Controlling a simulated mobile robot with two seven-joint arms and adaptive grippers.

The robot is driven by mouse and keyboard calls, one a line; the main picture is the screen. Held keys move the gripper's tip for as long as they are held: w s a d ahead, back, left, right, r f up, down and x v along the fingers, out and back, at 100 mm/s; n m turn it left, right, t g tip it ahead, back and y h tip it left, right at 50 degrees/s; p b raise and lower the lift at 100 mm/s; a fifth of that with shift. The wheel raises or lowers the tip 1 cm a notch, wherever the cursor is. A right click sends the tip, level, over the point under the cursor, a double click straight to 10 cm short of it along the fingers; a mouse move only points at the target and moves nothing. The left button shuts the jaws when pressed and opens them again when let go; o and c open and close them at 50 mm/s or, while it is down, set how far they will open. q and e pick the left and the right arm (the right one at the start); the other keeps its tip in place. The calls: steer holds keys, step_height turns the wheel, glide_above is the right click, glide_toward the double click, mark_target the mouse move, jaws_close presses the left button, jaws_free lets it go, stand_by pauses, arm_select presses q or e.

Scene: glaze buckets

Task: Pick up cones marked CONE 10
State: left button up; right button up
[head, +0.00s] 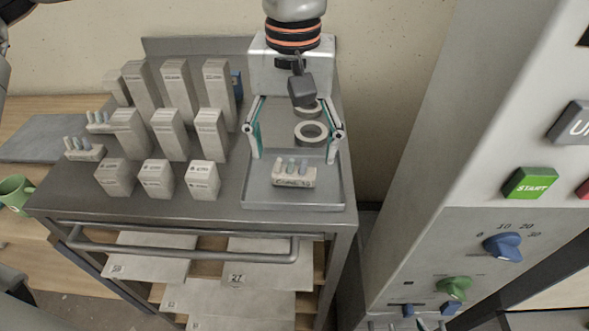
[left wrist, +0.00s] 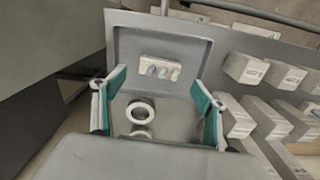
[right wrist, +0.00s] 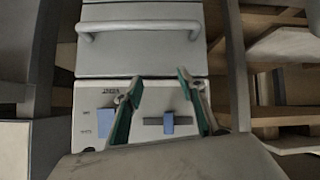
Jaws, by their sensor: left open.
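A small pale cone pack (head: 294,180) with several upright cones, some bluish, sits in a shallow grey tray (head: 330,201) at the right of the metal cart. Its front has dark lettering too small to read surely. It also shows in the left wrist view (left wrist: 160,69). My left gripper (head: 293,157) is open and empty, its fingers spread above the tray's back edge, just behind the pack. Two similar cone packs stand at the cart's left, one nearer (head: 84,153) and one farther (head: 98,127). My right gripper (right wrist: 162,90) is open and empty, in the right wrist view only.
Rows of grey boxes (head: 155,178) with small labels fill the cart's left and middle. Two pale rings (head: 311,132) lie behind the tray. A green mug (head: 14,194) stands at far left. A control cabinet (head: 480,170) rises at the right. My right gripper faces a blue-handled panel (right wrist: 168,124).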

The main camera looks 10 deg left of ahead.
mark_target(294, 158)
arm_select(q)
step_height(294, 158, down, 3)
steer(key=shift+f, duration=0.3)
arm_select(e)
steer(key=shift+w+f, duration=0.15)
steer(key=shift+f, duration=0.05)
arm_select(q)
steer(key=shift+r, duration=0.1)
arm_select(e)
steer(key=shift+w+r, duration=0.15)
steer(key=shift+r, duration=0.15)
arm_select(q)
steer(key=c, duration=1.2)
arm_select(e)
steer(key=shift+f, duration=0.2)
arm_select(q)
steer(key=shift+r, duration=0.1)
